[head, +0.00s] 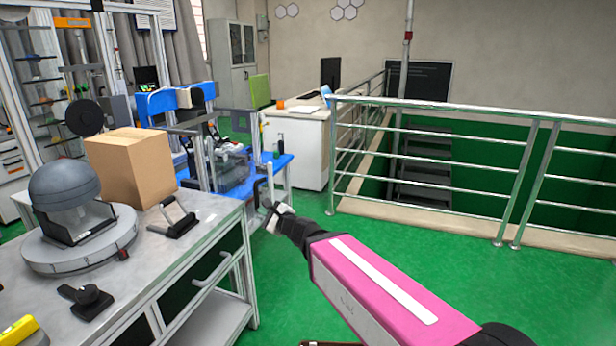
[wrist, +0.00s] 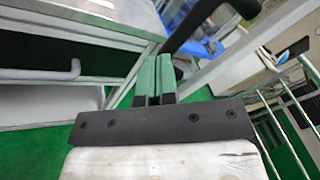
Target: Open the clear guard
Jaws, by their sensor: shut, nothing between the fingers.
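The drop tower stands on a blue table (head: 283,163) behind the grey workbench. What looks like its clear guard (head: 232,172) is a see-through box-like part among metal posts, partly hidden by the frame; I cannot tell its edges clearly. In the wrist view, my gripper's green-padded fingers (wrist: 154,78) are together and empty. A dark curved bar (wrist: 205,20) crosses above and to the right of them.
The grey workbench (head: 200,235) on the left carries a cardboard box (head: 130,165), a domed device (head: 65,190) and a black-handled part (head: 172,217). A metal railing (head: 440,150) and a white cabinet (head: 297,145) stand behind. Green floor is free right of the bench.

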